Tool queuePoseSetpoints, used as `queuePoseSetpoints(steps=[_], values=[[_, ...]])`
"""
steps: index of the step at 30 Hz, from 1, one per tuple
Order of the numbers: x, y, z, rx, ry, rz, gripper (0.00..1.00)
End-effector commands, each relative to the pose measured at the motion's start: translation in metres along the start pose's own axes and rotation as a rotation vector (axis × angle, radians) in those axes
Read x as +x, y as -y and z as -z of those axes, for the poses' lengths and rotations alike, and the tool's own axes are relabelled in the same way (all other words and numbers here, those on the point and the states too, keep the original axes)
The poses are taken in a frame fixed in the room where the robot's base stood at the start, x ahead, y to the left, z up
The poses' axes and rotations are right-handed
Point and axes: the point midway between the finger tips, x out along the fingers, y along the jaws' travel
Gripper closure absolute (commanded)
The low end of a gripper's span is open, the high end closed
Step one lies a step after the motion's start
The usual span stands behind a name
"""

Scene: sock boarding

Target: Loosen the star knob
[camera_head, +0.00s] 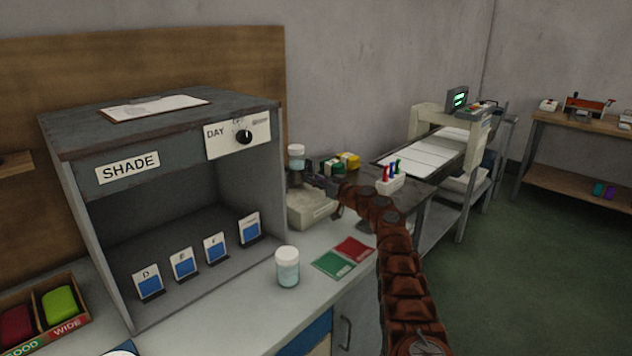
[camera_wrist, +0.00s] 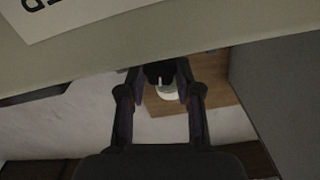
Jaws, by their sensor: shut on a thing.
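My gripper (camera_head: 322,184) reaches in from the right over the bench, beside a beige device (camera_head: 312,212) to the right of the shade box. In the wrist view my gripper (camera_wrist: 160,72) is shut on a small dark knob (camera_wrist: 159,70), which I take for the star knob. It has a pale mark on it, and its star shape is hard to make out. The fingers hide its sides. In the head view the knob is hidden by my gripper.
The grey shade box (camera_head: 160,132) stands to the left. A white-lidded jar (camera_head: 288,268) and red and green cards (camera_head: 344,256) lie in front. A white jar (camera_head: 297,157) is just behind my gripper.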

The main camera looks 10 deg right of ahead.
Motion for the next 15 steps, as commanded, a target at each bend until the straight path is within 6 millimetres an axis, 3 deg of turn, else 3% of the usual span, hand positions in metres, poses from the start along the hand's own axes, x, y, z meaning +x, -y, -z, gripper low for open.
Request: queuePoseSetpoints(steps=[6,7,15], values=[[-0.0003,-0.0002,0.0031,-0.001,-0.004,-0.002,1.00],[-0.0003,-0.0002,0.0031,-0.001,-0.004,-0.002,0.65],[-0.0002,-0.0001,0.0015,0.000,-0.002,-0.001,0.40]])
